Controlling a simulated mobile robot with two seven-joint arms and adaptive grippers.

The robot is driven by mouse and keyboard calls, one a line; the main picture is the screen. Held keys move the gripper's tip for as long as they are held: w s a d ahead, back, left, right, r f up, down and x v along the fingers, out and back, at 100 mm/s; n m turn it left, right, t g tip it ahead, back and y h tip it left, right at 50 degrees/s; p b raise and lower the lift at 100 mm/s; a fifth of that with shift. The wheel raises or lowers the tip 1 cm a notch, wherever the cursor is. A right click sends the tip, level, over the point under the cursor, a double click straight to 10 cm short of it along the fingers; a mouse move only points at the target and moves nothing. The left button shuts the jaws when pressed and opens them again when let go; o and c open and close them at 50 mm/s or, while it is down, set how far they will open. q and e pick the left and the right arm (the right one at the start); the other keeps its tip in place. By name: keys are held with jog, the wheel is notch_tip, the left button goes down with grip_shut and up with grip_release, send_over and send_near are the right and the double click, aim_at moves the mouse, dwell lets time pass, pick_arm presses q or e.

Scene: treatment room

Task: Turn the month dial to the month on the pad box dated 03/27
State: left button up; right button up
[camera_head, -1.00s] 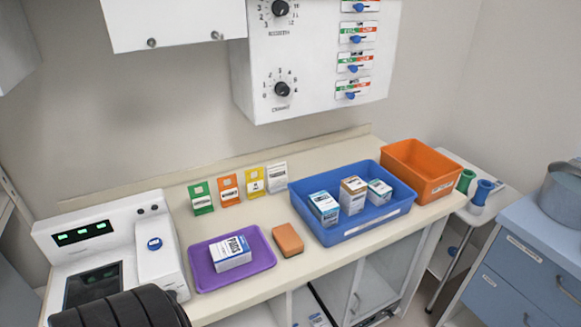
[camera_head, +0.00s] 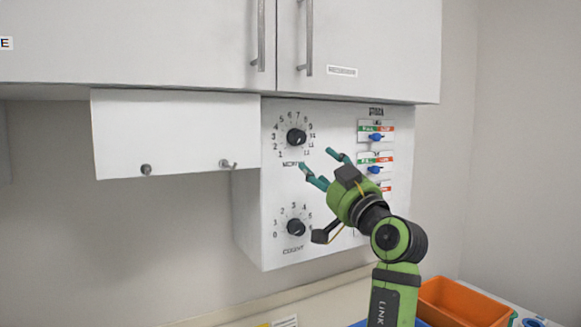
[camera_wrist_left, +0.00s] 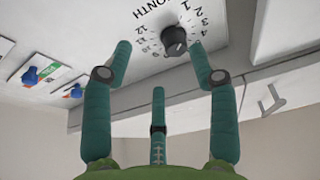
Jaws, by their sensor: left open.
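The month dial (camera_head: 296,137) is a black knob with a ring of numbers on the white wall panel. My left gripper (camera_head: 317,162), green with teal fingers, is open and empty in front of the panel, just right of and below the dial. In the left wrist view the month dial (camera_wrist_left: 174,40) shows beyond the spread fingertips (camera_wrist_left: 160,48), under the word MONTH. The fingers look apart from the knob. I cannot read its setting surely. The pad boxes are out of view now. My right gripper is not in view.
A count dial (camera_head: 296,227) sits below the month dial. Blue switches (camera_head: 376,137) with coloured labels line the panel's right side, partly behind my arm. White cabinets (camera_head: 150,45) hang above. An orange bin (camera_head: 455,303) stands at the lower right.

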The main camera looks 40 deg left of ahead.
aim_at(301, 140)
pick_arm(q)
jog(key=shift+n+g+y, duration=0.3)
jog(key=shift+n+y, duration=0.1)
jog(key=a+r+p, duration=0.2)
jog(key=a+r, duration=0.1)
jog(key=a+r+p, duration=0.1)
jog(key=a+r, duration=0.1)
jog(key=shift+w+a+r+p, duration=0.15)
jog(key=shift+w+a+p, duration=0.1)
jog(key=shift+w+p, duration=0.1)
jog(key=shift+w+a, duration=0.1)
jog(key=shift+a, duration=0.3)
jog(key=shift+w, duration=0.1)
jog(key=c, duration=1.1)
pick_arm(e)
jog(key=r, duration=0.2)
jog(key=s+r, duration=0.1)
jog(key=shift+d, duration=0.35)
